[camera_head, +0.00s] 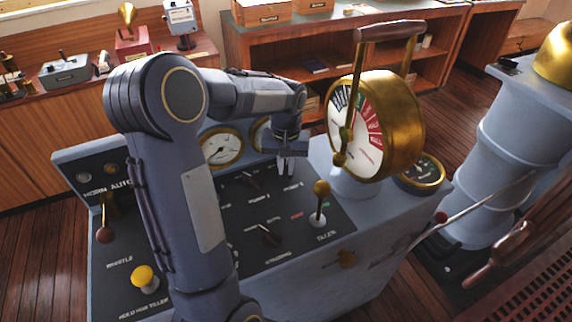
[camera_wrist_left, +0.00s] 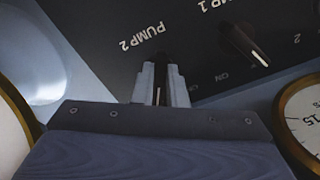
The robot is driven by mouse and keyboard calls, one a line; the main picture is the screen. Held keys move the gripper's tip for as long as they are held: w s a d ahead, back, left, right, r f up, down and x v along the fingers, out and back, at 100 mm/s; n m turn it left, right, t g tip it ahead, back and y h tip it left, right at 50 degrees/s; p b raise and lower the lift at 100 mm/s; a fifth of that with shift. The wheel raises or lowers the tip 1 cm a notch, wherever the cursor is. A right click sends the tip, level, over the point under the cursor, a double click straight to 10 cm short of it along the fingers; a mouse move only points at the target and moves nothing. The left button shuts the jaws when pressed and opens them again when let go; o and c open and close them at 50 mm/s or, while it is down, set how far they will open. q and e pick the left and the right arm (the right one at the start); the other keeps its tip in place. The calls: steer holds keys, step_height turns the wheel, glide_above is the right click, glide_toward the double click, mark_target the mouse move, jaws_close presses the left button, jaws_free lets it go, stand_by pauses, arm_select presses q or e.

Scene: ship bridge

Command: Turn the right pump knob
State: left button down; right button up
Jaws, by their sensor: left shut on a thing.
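The right pump knob (camera_wrist_left: 160,95), a dark knob by the label PUMP 2, sits between the two grey fingers of my left gripper (camera_wrist_left: 161,82) in the left wrist view. In the head view my left gripper (camera_head: 286,165) reaches down to the panel above the PUMP 2 label, and its fingers hide the knob. The left pump knob (camera_head: 249,181), by the label PUMP 1, stands free to its left; it also shows in the left wrist view (camera_wrist_left: 248,45). My right gripper is not in view.
The console panel (camera_head: 325,228) carries a brass-topped tiller lever (camera_head: 320,200), a dark steering knob (camera_head: 268,236) and a yellow knob (camera_head: 145,276). The brass telegraph (camera_head: 400,125) stands close on the right. A round gauge (camera_head: 222,147) is behind my left arm.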

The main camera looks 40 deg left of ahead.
mark_target(286, 168)
arm_select(q)
steer(key=c, duration=1.5)
jaws_free()
steer(key=shift+o, duration=0.2)
step_height(286, 168, up, 8)
steer(key=shift+f, duration=0.2)
steer(key=shift+r, duration=0.15)
